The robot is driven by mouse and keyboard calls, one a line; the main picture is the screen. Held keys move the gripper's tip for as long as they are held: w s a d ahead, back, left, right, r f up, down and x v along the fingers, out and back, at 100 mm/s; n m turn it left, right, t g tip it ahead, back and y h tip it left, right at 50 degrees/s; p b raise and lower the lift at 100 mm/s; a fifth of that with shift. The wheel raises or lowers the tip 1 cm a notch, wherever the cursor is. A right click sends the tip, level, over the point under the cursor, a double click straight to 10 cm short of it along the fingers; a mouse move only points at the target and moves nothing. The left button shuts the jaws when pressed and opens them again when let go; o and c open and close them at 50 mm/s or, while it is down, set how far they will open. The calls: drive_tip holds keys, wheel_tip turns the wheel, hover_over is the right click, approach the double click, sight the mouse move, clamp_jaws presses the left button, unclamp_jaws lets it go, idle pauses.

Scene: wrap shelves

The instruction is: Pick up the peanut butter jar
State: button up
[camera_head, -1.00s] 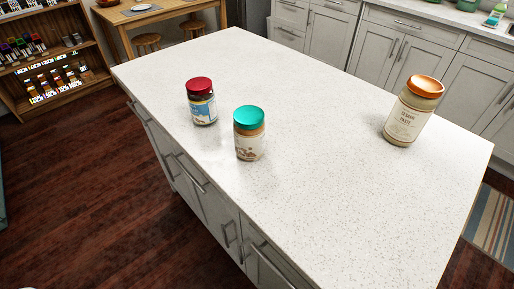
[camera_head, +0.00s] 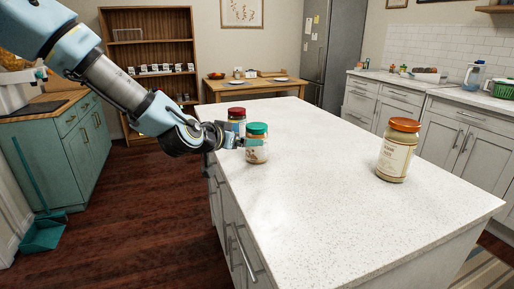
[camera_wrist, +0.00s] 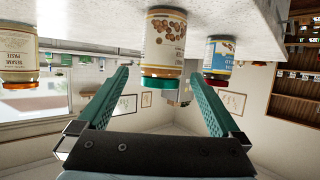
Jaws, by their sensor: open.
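A jar with a green lid (camera_head: 257,143) and a label picturing nuts, likely the peanut butter jar, stands upright near the island's left edge. In the upside-down wrist view this jar (camera_wrist: 165,45) hangs in the middle, its lid in line with the gap between my fingers. My gripper (camera_head: 238,143) is open and empty, reaching from the left close to the jar at lid height. In the wrist view its teal fingers (camera_wrist: 159,76) are spread wide.
A red-lidded jar with a blue label (camera_head: 236,118) stands just behind, close to my gripper; it also shows in the wrist view (camera_wrist: 219,52). An orange-lidded jar (camera_head: 397,152) stands on the right. The white island top (camera_head: 320,200) is otherwise clear.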

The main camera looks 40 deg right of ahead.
sight(257, 137)
drive_tip(key=x, duration=0.3)
drive_tip(key=shift+p, duration=0.3)
drive_tip(key=shift+w+d+f+p, duration=0.1)
drive_tip(key=shift+w+d+p, duration=0.1)
drive_tip(key=shift+d+p, duration=0.25)
drive_tip(key=shift+p+x, duration=0.8)
drive_tip(key=shift+x, duration=1.5)
drive_tip(key=shift+w, duration=0.1)
drive_tip(key=shift+c, duration=0.2)
drive_tip(key=shift+r, duration=0.2)
clamp_jaws()
